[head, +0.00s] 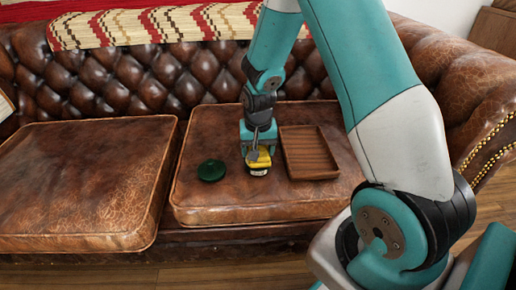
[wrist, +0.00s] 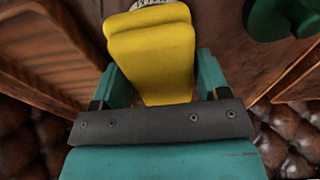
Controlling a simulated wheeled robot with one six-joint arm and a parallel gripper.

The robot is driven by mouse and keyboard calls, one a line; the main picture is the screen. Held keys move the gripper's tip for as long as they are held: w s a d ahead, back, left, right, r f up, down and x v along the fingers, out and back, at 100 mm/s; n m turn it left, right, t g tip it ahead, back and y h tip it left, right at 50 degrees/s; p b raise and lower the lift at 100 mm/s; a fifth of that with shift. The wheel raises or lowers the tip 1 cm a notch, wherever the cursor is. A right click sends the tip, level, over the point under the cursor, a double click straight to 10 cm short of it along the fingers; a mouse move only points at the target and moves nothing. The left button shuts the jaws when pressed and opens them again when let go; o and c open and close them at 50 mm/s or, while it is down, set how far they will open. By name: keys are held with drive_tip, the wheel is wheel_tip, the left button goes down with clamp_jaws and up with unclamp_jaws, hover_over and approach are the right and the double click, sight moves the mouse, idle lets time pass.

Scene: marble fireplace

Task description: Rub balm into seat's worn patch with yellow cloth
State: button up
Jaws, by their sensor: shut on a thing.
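My gripper (head: 256,154) is shut on the folded yellow cloth (wrist: 152,55), low over the right seat cushion (head: 240,205). The cloth also shows in the head view (head: 260,158). A small dark-rimmed round thing (head: 259,172) shows just beneath and in front of the cloth; a pale ridged edge (wrist: 150,3) peeks past the cloth in the wrist view. I cannot tell whether the cloth touches it. A dark green round tin or lid (head: 211,170) lies left of the gripper. The brown leather is mottled; I cannot single out the worn patch.
A shallow wooden tray (head: 309,153), which looks empty, lies close right of the gripper on the same cushion. The left seat cushion (head: 80,180) is bare. A patterned blanket (head: 150,27) drapes over the tufted backrest (head: 170,75). The sofa's right arm (head: 455,80) rises at the right.

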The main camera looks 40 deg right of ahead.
sight(258, 147)
drive_tip(key=shift+f, duration=0.6)
idle(1.8)
drive_tip(key=shift+r, duration=0.1)
wheel_tip(258, 147, up, 7)
drive_tip(key=p, duration=0.6)
drive_tip(key=shift+p, duration=0.4)
idle(0.4)
drive_tip(key=shift+a, duration=0.3)
drive_tip(key=s+a+r+n, duration=0.2)
drive_tip(key=a+r+n, duration=0.1)
drive_tip(key=a+n, duration=0.4)
wheel_tip(258, 147, up, 19)
drive_tip(key=s+p, duration=0.2)
drive_tip(key=p, duration=2.6)
drive_tip(key=shift+a+y+p, duration=0.15)
drive_tip(key=shift+y+p, duration=0.25)
